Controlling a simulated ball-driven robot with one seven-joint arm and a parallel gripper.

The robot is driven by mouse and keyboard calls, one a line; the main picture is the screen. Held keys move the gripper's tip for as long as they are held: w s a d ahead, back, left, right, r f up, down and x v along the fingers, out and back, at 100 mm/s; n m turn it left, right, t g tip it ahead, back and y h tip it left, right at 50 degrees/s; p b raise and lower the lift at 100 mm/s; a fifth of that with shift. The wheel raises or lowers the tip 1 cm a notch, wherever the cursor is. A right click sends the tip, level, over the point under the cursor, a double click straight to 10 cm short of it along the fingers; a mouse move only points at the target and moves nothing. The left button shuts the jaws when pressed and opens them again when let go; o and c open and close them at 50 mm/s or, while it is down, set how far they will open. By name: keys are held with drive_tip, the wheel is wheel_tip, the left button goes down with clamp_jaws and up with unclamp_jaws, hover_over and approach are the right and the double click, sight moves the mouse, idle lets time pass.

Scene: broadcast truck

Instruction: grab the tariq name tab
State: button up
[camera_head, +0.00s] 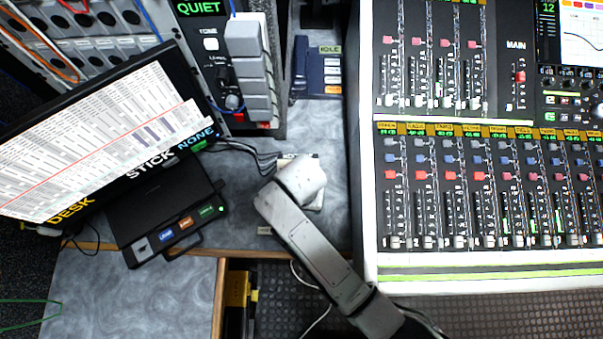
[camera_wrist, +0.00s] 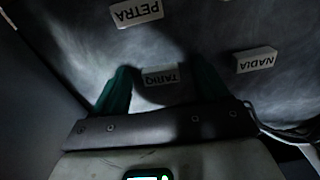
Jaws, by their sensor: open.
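The TARIQ name tab (camera_wrist: 161,76) is a small pale block with dark lettering, upside down in the wrist view. It lies on the grey desk surface between the two dark green fingers of my gripper (camera_wrist: 163,73). The fingers are open, one on each side of the tab, with a gap on both sides. I cannot tell how far above the desk the fingertips are. In the head view my arm's end hides the gripper, and the TARIQ tab cannot be made out.
The PETRA tab (camera_wrist: 136,12) and NADIA tab (camera_wrist: 256,60) lie nearby. The mixing console (camera_head: 368,200) stands right of my arm. A black box (camera_head: 165,212) and a tilted monitor (camera_head: 100,140) stand left. A blue intercom unit (camera_head: 318,72) and cables (camera_head: 245,150) are behind.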

drive_tip(key=c, duration=1.1)
drive_tip(key=shift+r, duration=0.1)
